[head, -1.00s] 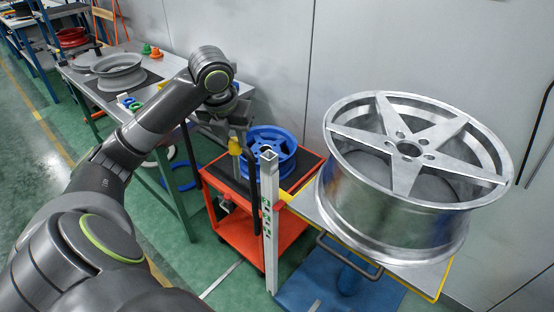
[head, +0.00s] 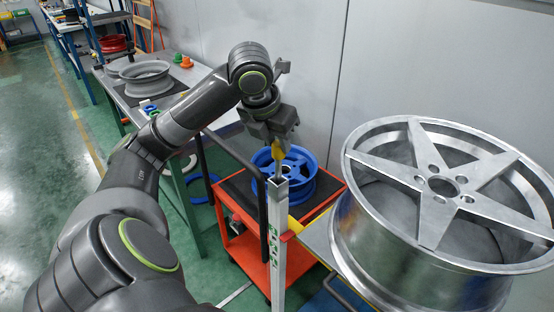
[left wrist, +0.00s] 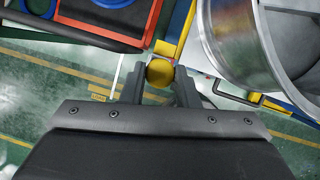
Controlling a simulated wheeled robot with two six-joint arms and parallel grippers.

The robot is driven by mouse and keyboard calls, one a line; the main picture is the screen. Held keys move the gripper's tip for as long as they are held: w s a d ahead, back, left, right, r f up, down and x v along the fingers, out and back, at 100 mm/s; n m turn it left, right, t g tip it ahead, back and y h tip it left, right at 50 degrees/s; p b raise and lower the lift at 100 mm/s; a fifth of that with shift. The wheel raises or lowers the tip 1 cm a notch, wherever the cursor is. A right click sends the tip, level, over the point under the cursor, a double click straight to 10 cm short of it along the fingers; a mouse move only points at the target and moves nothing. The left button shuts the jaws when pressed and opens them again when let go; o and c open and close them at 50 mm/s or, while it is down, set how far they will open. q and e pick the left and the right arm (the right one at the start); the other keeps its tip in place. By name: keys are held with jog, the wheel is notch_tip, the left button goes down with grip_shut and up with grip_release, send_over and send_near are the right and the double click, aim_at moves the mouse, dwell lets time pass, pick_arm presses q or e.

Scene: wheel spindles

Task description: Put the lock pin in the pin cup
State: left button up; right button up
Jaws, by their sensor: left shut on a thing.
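My left gripper (head: 279,143) is shut on the lock pin (head: 279,159), a yellow-headed pin that points downward. In the left wrist view the pin's round yellow head (left wrist: 160,72) sits between the two dark fingers (left wrist: 160,84). In the head view the pin's lower end appears right at the open square top of a pale upright post (head: 278,184). I cannot tell whether it touches the post or is above or behind it. I cannot make out the pin cup with certainty; the post's top may be it. My right gripper is not in view.
A red cart (head: 248,248) carrying a blue wheel (head: 299,192) stands behind the post. A large silver wheel (head: 436,243) rests on a yellow-edged stand to the right. A grey bench (head: 192,78) with another wheel (head: 147,78) runs along the left.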

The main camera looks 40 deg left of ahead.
aim_at(274, 149)
pick_arm(q)
jog(key=shift+f, duration=1.8)
jog(key=o, duration=1)
jog(key=shift+f, duration=0.1)
jog(key=shift+c, duration=0.2)
jog(key=v, duration=1.2)
jog(key=shift+p, duration=0.4)
